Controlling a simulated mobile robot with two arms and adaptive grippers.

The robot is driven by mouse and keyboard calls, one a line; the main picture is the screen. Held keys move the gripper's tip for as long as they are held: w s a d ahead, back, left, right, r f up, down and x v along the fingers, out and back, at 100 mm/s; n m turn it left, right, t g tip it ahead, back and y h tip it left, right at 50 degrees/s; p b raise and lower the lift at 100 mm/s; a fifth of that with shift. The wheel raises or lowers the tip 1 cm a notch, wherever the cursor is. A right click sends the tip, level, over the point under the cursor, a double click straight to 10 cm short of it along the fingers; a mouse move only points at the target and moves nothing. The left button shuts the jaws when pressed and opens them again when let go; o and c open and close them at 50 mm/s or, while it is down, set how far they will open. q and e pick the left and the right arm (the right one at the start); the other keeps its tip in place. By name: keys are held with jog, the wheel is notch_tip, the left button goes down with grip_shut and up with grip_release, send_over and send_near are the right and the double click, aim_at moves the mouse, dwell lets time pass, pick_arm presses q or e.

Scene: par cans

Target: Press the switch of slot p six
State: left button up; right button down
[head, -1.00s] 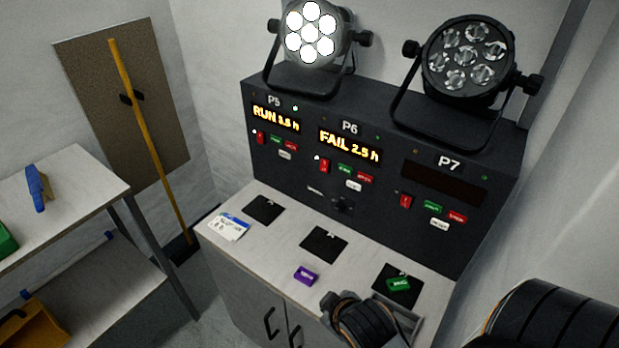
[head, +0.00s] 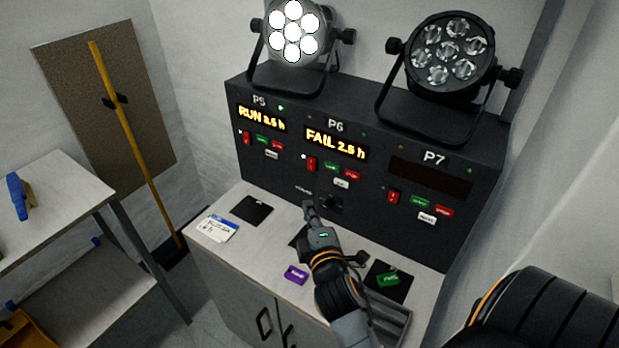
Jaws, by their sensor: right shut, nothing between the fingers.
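The P6 slot is the middle one on the dark panel (head: 375,225). Its display (head: 336,143) reads FAIL 2.5 h. The P6 red switch (head: 311,164) sits below the left end of the display, with a small white light just beside it. A green button (head: 331,168), a red button (head: 351,175) and a white button (head: 341,183) are to its right. My right gripper (head: 309,206) is shut and empty, its tip in front of the panel below the switch, apparently not touching it. It hides much of the middle black pad. My left gripper is not in view.
P5 (head: 261,117) reads RUN under a lit par can (head: 293,32). P7 (head: 430,178) has a blank display under an unlit par can (head: 447,50). A purple tag (head: 296,274), a green tag (head: 389,279) and a white-blue card (head: 217,228) lie on the counter.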

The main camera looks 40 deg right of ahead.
jog(key=p, duration=0.2)
send_near(311, 164)
jog(key=w+a+f, duration=0.2)
jog(key=w+a, duration=0.1)
jog(key=w, duration=0.2)
jog(key=d, duration=0.1)
jog(key=w+d+p, duration=0.1)
jog(key=d, duration=0.2)
jog(key=shift+w+d+f, duration=0.2)
jog(key=shift+f, duration=0.15)
jog(key=shift+f, duration=0.15)
jog(key=b, duration=0.2)
jog(key=shift+w+d+f+n+t+b, duration=0.1)
jog(key=shift+d+f+n+t+b, duration=0.2)
jog(key=shift+f+t, duration=0.1)
jog(key=shift+a+r+p, duration=0.1)
jog(key=shift+r+p, duration=0.3)
jog(key=shift+p, duration=0.15)
